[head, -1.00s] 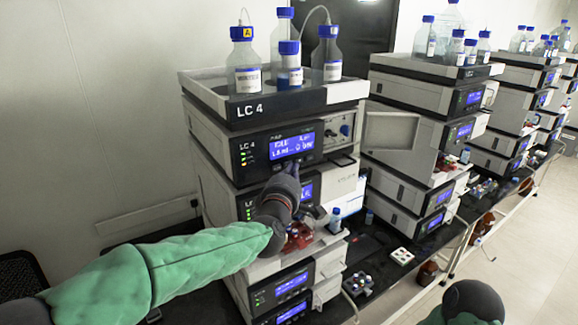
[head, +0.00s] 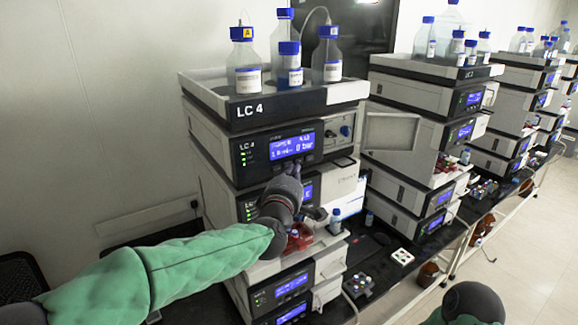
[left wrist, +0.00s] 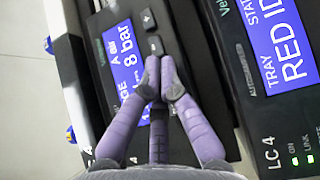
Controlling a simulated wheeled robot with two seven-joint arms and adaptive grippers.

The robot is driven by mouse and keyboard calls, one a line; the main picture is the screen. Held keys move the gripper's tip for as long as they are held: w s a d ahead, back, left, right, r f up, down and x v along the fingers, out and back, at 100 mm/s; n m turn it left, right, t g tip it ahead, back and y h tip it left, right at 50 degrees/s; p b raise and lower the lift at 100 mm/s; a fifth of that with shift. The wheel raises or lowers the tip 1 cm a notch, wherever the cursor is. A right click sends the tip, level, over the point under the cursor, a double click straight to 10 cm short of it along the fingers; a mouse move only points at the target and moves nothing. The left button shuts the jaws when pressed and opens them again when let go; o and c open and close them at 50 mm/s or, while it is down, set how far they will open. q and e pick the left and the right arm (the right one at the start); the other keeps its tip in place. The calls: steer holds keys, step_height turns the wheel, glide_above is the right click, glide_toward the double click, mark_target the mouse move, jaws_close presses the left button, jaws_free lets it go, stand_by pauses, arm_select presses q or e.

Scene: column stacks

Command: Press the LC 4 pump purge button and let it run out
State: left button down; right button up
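The LC 4 pump (head: 235,150) is the dark-fronted module under the top tray of the nearest stack. Its lit blue display (head: 292,145) shows a bar reading. The left wrist view shows that display (left wrist: 125,62) with "8 bar" and a word ending in "GE". Dark keys lie beside it, a plus key (left wrist: 148,18) and another key (left wrist: 155,44). My left gripper (head: 297,168) is at the pump's lower front edge. In the left wrist view its fingertips (left wrist: 161,75) are together and empty, close beside the lower key. Contact is unclear, and any key under the fingers is hidden.
The LC 4 tray (head: 290,102) on top carries several blue-capped bottles. An open grey door (head: 390,131) sticks out right of the pump. The module below shows "RED ID" on its display (left wrist: 285,45).

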arm_select(q)
steer(key=shift+s+d, duration=0.25)
steer(key=shift+s, duration=0.1)
steer(key=s+d, duration=0.1)
steer(key=s, duration=0.1)
steer(key=s+d, duration=0.2)
stand_by(0.6)
stand_by(0.4)
